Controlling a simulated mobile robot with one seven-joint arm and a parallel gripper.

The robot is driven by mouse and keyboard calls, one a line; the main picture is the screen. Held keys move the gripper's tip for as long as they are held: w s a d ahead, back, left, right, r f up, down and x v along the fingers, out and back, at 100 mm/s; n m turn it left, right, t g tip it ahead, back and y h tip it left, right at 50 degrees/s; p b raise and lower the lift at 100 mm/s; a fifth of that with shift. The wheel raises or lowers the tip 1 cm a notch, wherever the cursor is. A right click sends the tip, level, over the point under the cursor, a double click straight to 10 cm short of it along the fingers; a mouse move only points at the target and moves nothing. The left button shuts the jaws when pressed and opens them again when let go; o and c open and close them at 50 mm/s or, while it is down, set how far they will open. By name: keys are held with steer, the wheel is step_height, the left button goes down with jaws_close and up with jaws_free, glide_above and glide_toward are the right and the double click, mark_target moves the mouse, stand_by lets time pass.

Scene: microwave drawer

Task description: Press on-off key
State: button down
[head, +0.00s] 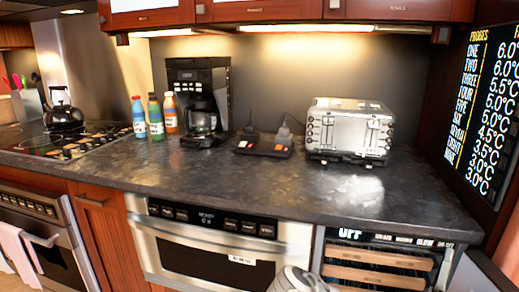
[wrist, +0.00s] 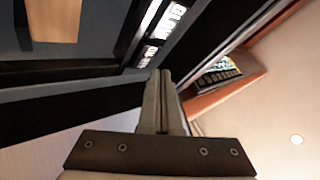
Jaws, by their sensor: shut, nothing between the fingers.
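A cooler with wooden shelves (head: 375,273) sits under the right end of the counter in the head view. Its control strip (head: 390,238) runs along the top, with a large "OFF" display at left and small lit labels to the right. The last label, the on-off key (head: 446,244), is at the right end. In the wrist view my gripper (wrist: 160,72) is shut and empty. I cannot tell whether the tips touch the strip.
A steel microwave drawer (head: 215,245) with its own panel is left of the cooler. The counter (head: 240,175) above holds a toaster (head: 348,130), a coffee maker (head: 200,100) and several bottles. A dark temperature screen (head: 485,110) stands at the right.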

steer(key=shift+s+a+p, duration=0.3)
steer(key=shift+s+p, duration=0.1)
steer(key=shift+s, duration=0.55)
steer(key=shift+s+a+p, duration=0.3)
steer(key=shift+s+p, duration=0.05)
steer(key=shift+s, duration=0.55)
steer(key=shift+s+a+p, duration=0.3)
steer(key=shift+s+p, duration=0.1)
steer(key=shift+s, duration=0.55)
